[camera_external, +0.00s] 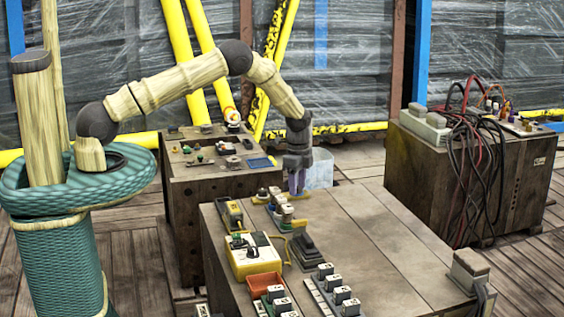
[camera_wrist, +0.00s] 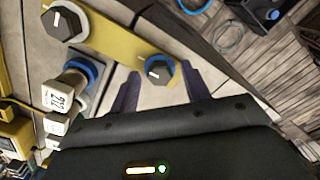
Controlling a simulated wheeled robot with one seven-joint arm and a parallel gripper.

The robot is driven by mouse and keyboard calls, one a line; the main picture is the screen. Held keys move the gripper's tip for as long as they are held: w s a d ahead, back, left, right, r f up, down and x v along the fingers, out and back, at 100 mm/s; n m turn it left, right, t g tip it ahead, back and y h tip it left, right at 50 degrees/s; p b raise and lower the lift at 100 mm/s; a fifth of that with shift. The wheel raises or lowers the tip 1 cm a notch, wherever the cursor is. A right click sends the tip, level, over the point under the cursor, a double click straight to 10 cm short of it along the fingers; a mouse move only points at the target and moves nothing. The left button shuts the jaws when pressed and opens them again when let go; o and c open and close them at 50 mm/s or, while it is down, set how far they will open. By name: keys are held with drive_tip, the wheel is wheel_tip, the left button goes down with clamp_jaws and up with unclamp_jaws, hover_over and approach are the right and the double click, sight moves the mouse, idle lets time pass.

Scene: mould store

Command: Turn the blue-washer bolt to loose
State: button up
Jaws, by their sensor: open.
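The blue-washer bolt (camera_wrist: 159,70) is a dark knob-like head with a white mark on its left part, and a blue washer round its base. It sits on the end of a yellow plate (camera_wrist: 112,38) in the wrist view. My gripper (camera_wrist: 160,73) is open, and its two fingers show on either side of the bolt. I cannot tell how far the fingertips reach down beside it. In the external view my gripper (camera_external: 297,183) points down at the far edge of the near bench; I cannot make out the bolt there.
A second dark knob with a pale washer (camera_wrist: 65,21) is on the plate's other end. A labelled block (camera_wrist: 62,92) stands close left of my gripper. The near bench (camera_external: 375,240) has bare room on its right. A cable-draped crate (camera_external: 520,180) stands at right.

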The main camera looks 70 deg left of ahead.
drive_tip(key=c, duration=1)
